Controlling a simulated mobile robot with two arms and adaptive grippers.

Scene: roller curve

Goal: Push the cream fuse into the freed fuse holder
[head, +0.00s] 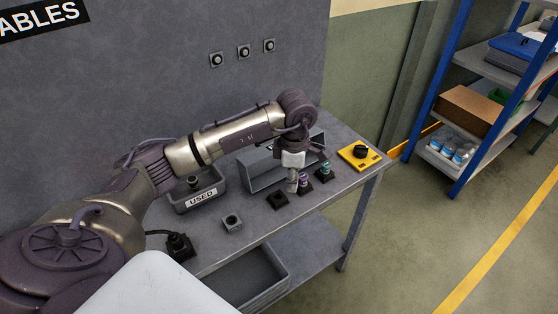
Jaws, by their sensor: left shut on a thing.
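My left gripper (293,176) points down over the bench and is shut. A small pale upright piece, taken as the cream fuse (292,187), shows at its fingertips, mostly hidden by the fingers. A black fuse holder (277,201) with no fuse in it is just below and left of the fingertips; the piece looks apart from it. To the right, one holder has a purple fuse (305,181) and another has a teal fuse (326,169). My right gripper is not in view.
A grey tray marked USED (201,201) holds a dark round part (193,183). A small grey block with a round hole (232,223) stands near the front edge. An open grey box (262,172) is behind the gripper. A yellow plate with a black knob (360,154) lies at right.

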